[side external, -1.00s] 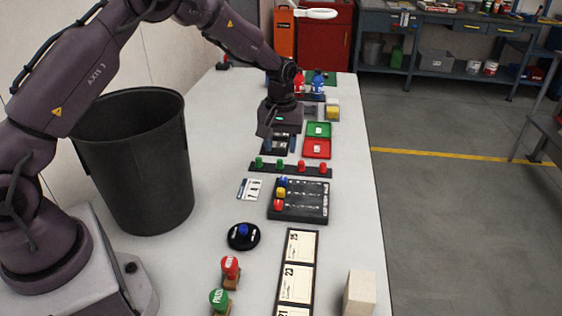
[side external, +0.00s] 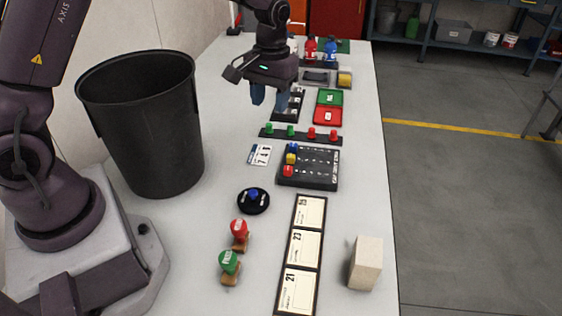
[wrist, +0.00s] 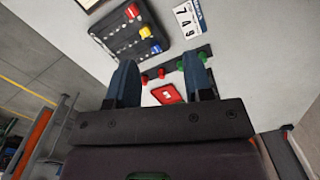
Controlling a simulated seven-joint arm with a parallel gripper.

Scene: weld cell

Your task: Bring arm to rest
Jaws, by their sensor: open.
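My gripper (side external: 269,97) hangs over the far middle of the white table, above a dark tray (side external: 289,106) and left of the green and red bins. Its two blue fingers are apart with nothing between them. In the wrist view my gripper (wrist: 162,85) also shows spread, empty fingers, with the table surface visible beyond them. My arm reaches in from the left, and its upper part is cut off by the top edge of the side view.
A large black bin (side external: 150,130) stands beside my base. On the table (side external: 350,200) are a pegged black board (side external: 320,168), a peg rail (side external: 300,134), a red bin (side external: 327,117), stamps (side external: 229,262), a card strip (side external: 304,247) and a pale block (side external: 366,263). The right table edge is mostly clear.

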